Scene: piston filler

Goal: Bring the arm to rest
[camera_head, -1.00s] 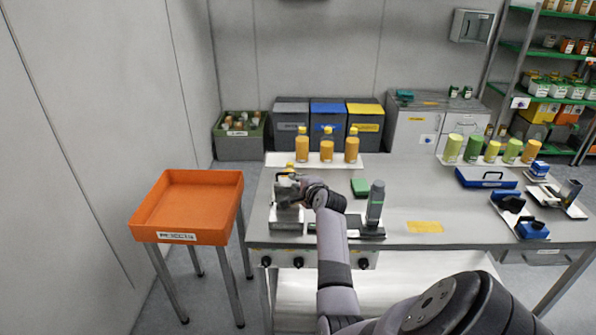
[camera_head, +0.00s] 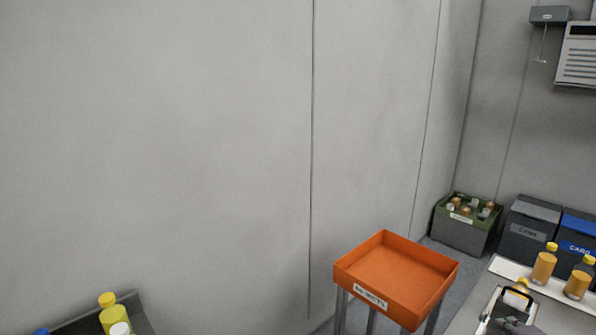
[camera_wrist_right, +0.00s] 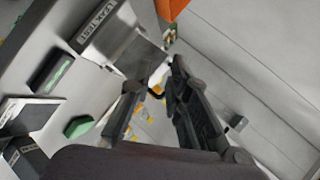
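My right gripper (camera_wrist_right: 155,78) shows in the right wrist view with its two dark fingers apart. A small white and orange-yellow item (camera_wrist_right: 158,80) shows between and beyond the fingertips; I cannot tell whether they touch it. The rest of the right arm is cut off there. My left arm and gripper are in neither view.
An orange tray stand (camera_head: 400,272) stands left of the worktable (camera_head: 472,308). Two orange bottles (camera_head: 543,264) (camera_head: 579,279) stand on a white strip. A green crate (camera_head: 467,210) and grey bin (camera_head: 530,230) are behind. The wrist view shows a "LEAK TEST" box (camera_wrist_right: 98,32). Yellow-capped bottles (camera_head: 114,316) are lower left.

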